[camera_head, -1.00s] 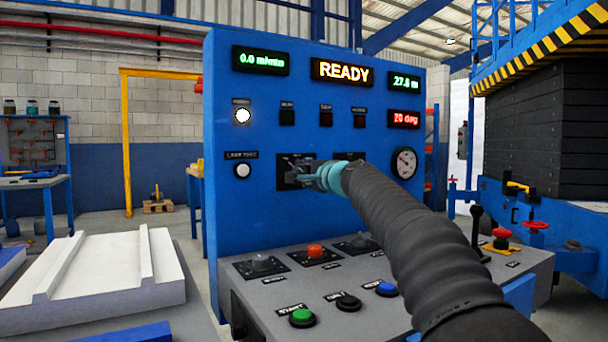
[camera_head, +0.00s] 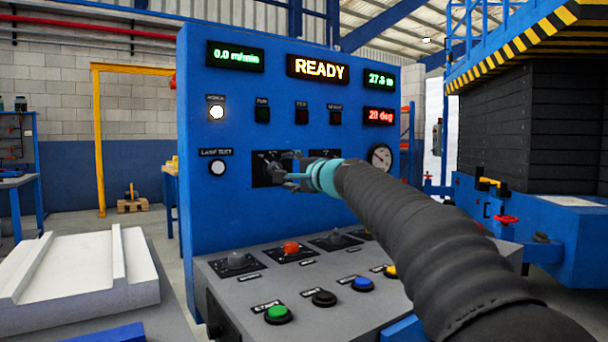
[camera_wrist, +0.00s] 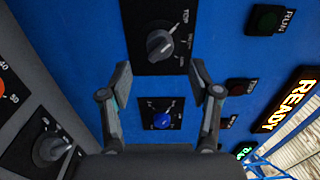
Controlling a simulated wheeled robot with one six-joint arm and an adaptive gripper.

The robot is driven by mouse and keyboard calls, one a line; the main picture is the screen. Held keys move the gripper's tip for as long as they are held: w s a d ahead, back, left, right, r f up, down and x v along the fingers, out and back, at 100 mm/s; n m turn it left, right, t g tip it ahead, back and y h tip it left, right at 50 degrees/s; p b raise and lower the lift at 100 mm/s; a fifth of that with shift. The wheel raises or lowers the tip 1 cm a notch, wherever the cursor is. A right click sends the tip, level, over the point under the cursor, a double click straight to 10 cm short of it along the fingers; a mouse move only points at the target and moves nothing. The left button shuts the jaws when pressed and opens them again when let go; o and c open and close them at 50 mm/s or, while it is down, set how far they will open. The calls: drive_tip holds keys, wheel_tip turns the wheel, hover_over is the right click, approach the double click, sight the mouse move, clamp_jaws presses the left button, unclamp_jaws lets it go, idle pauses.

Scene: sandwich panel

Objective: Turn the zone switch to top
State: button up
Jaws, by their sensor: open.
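The zone switch (camera_wrist: 161,44) appears to be the grey rotary knob on a black plate with a TOP label, on the blue panel in the wrist view. Its pointer direction is hard to tell. A second, blue knob (camera_wrist: 162,119) sits on a smaller black plate lower in that view, between my fingers. My gripper (camera_wrist: 160,74) is open and empty, its fingertips either side of the gap just below the grey knob's plate. In the head view my gripper (camera_head: 288,172) is in front of a black switch plate (camera_head: 261,170) and partly hides it.
Below, the grey console (camera_head: 240,292) juts out with knobs and a green button (camera_head: 278,314), under my arm. A white slab (camera_head: 80,280) lies at left. A large blue machine (camera_head: 560,225) stands at right.

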drive_tip(key=v, duration=0.6)
drive_tip(key=shift+s, duration=0.15)
drive_tip(key=shift+s+d, duration=0.1)
